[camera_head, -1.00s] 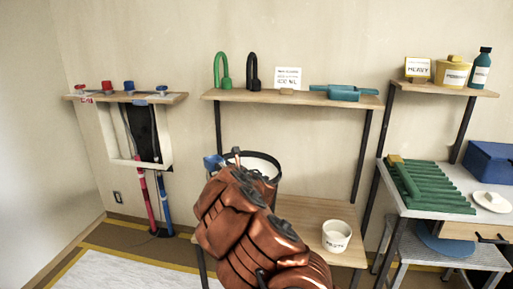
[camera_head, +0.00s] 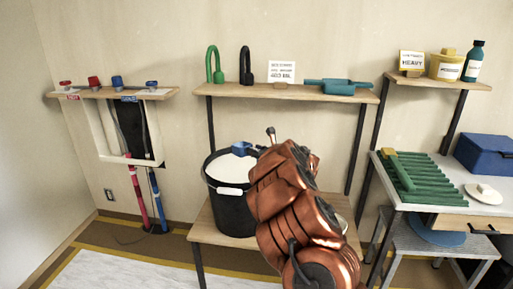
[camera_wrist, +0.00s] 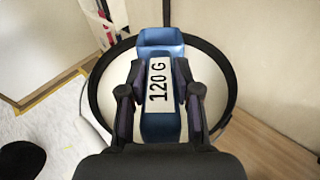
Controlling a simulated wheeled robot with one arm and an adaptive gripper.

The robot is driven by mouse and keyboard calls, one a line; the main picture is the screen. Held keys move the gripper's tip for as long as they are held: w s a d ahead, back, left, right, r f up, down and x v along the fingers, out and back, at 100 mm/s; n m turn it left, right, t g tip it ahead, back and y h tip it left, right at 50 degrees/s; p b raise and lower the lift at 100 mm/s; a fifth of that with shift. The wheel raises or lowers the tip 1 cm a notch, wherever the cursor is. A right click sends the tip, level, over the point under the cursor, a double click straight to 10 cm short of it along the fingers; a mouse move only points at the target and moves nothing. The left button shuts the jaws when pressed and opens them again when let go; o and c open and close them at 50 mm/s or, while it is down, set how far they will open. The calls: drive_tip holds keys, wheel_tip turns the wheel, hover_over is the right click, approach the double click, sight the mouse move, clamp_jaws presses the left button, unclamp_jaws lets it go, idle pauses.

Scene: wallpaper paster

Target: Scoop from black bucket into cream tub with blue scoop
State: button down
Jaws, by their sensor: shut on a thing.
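The black bucket (camera_head: 235,210) stands on the low wooden shelf, with white material inside it. My gripper (camera_wrist: 159,80) is shut on the blue scoop (camera_wrist: 160,42), which carries a "120 G" label. The scoop (camera_head: 242,148) shows small at the bucket's back right rim in the head view. The cream tub is hidden, or nearly so, behind my arm in the head view.
The upper shelf (camera_head: 300,93) above the bucket holds a green hook, a black hook, a sign and a teal tool (camera_head: 338,86). A bench with a green ribbed rack (camera_head: 420,175) stands at the right. Red and blue pipes are at the left.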

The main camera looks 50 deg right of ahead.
drive_tip(key=shift+w+f+g+p, duration=0.2)
drive_tip(key=shift+f+p, duration=0.35)
drive_tip(key=shift+p, duration=0.5)
drive_tip(key=shift+w+f+g+p, duration=0.15)
drive_tip(key=shift+f+g+p, duration=0.3)
drive_tip(key=shift+p, duration=0.55)
drive_tip(key=shift+w+f+g+p, duration=0.15)
drive_tip(key=shift+f+p, duration=0.5)
drive_tip(key=shift+p, duration=0.4)
drive_tip(key=shift+w+d+f+b, duration=0.1)
drive_tip(key=shift+w+f+b, duration=0.25)
drive_tip(key=shift+f+b, duration=0.6)
drive_tip(key=shift+w+d+f+b, duration=0.1)
drive_tip(key=shift+w+f+b, duration=0.2)
drive_tip(key=shift+f+b, duration=0.65)
drive_tip(key=shift+w+d+f+b, duration=0.1)
drive_tip(key=shift+w+f+b, duration=0.25)
drive_tip(key=shift+f+b, duration=0.6)
drive_tip(key=shift+r+b, duration=0.15)
drive_tip(key=shift+b, duration=0.15)
drive_tip(key=shift+s+b, duration=0.1)
drive_tip(key=shift+b, duration=0.6)
drive_tip(key=shift+s+r+t+b, duration=0.15)
drive_tip(key=shift+r+t+b, duration=0.15)
drive_tip(key=shift+b, duration=0.7)
wheel_tip(320, 180, up, 3)
drive_tip(key=b, duration=0.3)
drive_tip(key=shift+s+a+f+t, duration=0.1)
drive_tip(key=shift+s+t, duration=0.05)
drive_tip(key=shift+t, duration=0.25)
